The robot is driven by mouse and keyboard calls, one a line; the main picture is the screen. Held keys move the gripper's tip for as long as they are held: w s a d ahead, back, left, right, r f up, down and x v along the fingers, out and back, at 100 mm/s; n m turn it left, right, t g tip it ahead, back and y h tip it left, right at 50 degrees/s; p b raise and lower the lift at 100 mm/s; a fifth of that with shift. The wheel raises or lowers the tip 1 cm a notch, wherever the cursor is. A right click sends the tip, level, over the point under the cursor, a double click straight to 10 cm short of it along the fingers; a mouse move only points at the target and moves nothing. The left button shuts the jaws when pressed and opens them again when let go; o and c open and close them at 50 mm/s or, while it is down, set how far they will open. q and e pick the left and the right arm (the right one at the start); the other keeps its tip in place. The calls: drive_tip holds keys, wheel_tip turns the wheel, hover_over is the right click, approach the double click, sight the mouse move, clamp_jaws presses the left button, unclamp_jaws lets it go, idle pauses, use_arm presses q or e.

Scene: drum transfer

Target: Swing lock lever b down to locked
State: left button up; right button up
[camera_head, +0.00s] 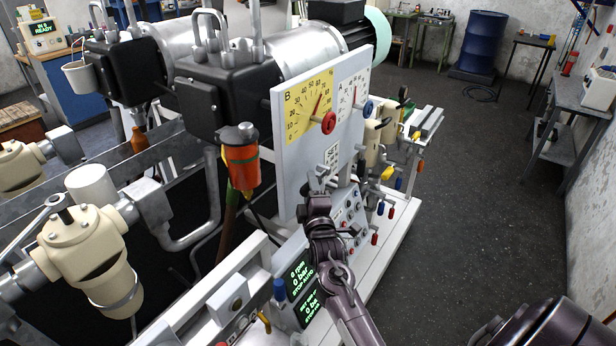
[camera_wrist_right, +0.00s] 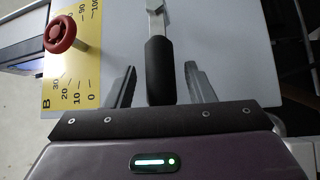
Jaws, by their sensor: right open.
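A lever with a black grip (camera_wrist_right: 159,72) and a bright metal shank (camera_wrist_right: 155,22) stands out from the light grey panel (camera_wrist_right: 215,35). In the right wrist view the grip lies between the two fingers of my right gripper (camera_wrist_right: 160,78). The fingers are open, with a gap on both sides of the grip. In the head view my right gripper (camera_head: 318,188) is at the lower part of the upright panel (camera_head: 290,190), below the yellow scale marked B (camera_head: 299,112) and its red knob (camera_head: 329,123). The lever is mostly hidden there. My left gripper is not in view.
A white scale (camera_head: 346,95) with a blue knob (camera_head: 367,107) is right of the yellow one. An orange-red cup (camera_head: 241,167) hangs left of the panel. Control boxes with green displays (camera_head: 300,278) stand below. The dark floor (camera_head: 480,200) on the right is open.

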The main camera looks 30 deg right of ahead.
drive_tip(key=shift+p+x, duration=0.35)
drive_tip(key=shift+x, duration=1.25)
drive_tip(key=shift+s+d, duration=0.1)
drive_tip(key=shift+d, duration=0.05)
drive_tip(key=shift+c, duration=0.4)
drive_tip(key=shift+f, duration=0.1)
clamp_jaws()
